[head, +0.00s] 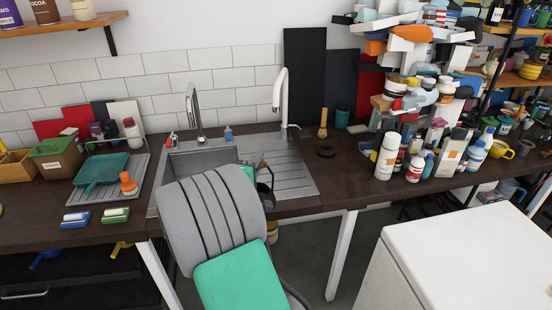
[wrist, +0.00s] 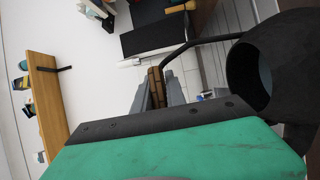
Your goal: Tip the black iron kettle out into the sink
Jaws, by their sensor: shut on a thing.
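The black iron kettle (wrist: 296,62) shows at the right of the wrist view, with its round opening partly facing the camera. Its thin dark handle (wrist: 205,40) runs from the body to my gripper (wrist: 158,88), which is shut on it. In the head view my gripper (head: 258,160) is over the right part of the sink unit, and my grey and green arm hides most of the kettle. Only a dark curved bit shows there. The steel sink (head: 190,158) has its basin left of my gripper, partly hidden by my arm. I cannot tell how far the kettle tilts.
A grey tap (head: 193,108) and a white tap (head: 281,95) rise behind the sink. A ribbed drainboard (head: 293,180) lies to the right. A tray with a teal pan (head: 101,170) stands left. Bottles (head: 387,157) and a tall, cluttered pile crowd the right.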

